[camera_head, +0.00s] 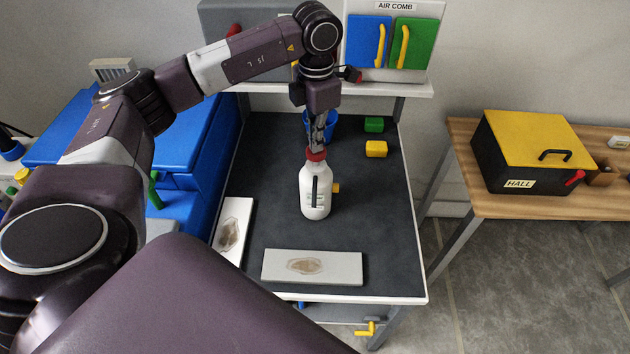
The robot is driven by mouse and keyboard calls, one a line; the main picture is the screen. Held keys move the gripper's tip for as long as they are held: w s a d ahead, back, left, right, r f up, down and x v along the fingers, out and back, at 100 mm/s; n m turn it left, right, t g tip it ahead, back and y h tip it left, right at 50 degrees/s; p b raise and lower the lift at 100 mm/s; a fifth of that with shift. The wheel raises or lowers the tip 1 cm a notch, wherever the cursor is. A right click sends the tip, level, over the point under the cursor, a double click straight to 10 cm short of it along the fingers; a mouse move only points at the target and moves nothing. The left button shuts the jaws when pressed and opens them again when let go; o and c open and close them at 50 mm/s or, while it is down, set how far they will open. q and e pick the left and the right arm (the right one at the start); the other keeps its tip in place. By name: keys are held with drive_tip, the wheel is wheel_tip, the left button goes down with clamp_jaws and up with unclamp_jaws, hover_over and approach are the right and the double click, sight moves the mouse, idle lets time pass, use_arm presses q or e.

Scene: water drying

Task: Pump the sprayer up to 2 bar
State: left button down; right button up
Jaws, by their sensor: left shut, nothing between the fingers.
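The sprayer (314,194) is a white bottle with a red top, standing upright on the dark table top. A dark vertical strip with small marks shows on its front; I cannot read a pressure from it. A small yellow-orange part shows at its right side. My left gripper (316,146) points straight down just over the red top, with its fingers shut and nothing between them. Whether the fingertips touch the top I cannot tell. My right gripper is not in view.
A blue cup (331,122) stands behind the gripper. A green block (374,125) and a yellow block (376,149) lie at the back right. Two pale slabs lie at the left (235,215) and front (340,268). The table's right side is clear.

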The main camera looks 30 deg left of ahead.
use_arm(q)
drive_tip(key=shift+f+b, duration=0.3)
drive_tip(key=shift+f, duration=0.3)
drive_tip(key=shift+r+p, duration=1.6)
drive_tip(key=shift+r, duration=0.9)
wheel_tip(320, 180, up, 5)
drive_tip(key=p, duration=0.3)
